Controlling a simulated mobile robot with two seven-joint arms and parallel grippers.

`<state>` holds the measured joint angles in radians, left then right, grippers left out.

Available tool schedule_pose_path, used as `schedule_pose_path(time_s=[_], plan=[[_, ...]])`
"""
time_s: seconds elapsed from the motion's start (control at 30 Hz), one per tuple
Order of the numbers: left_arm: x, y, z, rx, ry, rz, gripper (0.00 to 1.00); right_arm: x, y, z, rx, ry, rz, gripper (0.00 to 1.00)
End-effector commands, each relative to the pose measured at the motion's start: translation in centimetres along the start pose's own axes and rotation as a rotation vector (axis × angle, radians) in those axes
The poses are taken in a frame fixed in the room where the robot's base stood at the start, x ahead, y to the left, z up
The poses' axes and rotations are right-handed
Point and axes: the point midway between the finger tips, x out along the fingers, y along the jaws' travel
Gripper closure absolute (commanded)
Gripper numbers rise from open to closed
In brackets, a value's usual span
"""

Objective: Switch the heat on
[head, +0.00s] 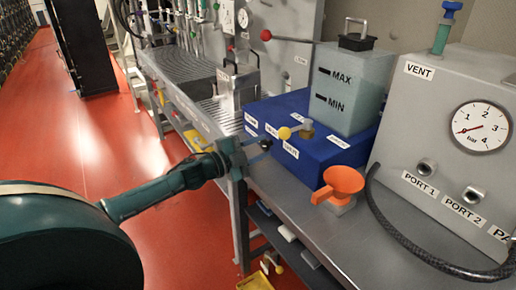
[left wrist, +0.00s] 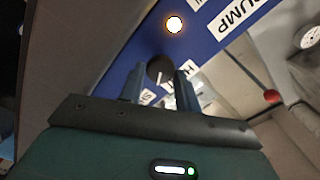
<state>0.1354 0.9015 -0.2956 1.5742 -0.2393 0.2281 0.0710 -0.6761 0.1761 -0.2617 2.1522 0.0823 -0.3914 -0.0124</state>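The blue unit (head: 318,173) with white labels stands on the metal bench. In the left wrist view a round black knob (left wrist: 160,69) with a pale pointer line sits on its blue face. A label starting with H (left wrist: 191,84) is partly hidden behind a finger. A bright white lamp (left wrist: 174,24) is beside the PUMP label (left wrist: 240,14). My left gripper (head: 262,144) is at the unit's front; in the wrist view its fingers (left wrist: 158,86) are apart, one on each side of the knob. Contact cannot be told. My right gripper is out of view.
A grey tank (head: 350,90) marked MAX and MIN stands on the unit.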

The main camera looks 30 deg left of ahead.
Motion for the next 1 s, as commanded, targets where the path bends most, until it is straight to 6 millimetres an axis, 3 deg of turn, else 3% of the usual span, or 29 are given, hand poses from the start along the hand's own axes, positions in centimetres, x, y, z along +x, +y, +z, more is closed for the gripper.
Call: schedule_pose_path(time_s=[0.23, 0.57, 1.0], plan=[[0.0, 0.0, 0.0, 0.000, 0.000, 0.000, 0.48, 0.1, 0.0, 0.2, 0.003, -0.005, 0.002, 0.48], [-0.4, 0.1, 0.1, -0.001, -0.001, 0.001, 0.48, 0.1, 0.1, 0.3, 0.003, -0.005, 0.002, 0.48], [-6.4, 0.2, 0.1, -0.003, -0.002, 0.005, 0.48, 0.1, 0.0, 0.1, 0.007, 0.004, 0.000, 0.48]])
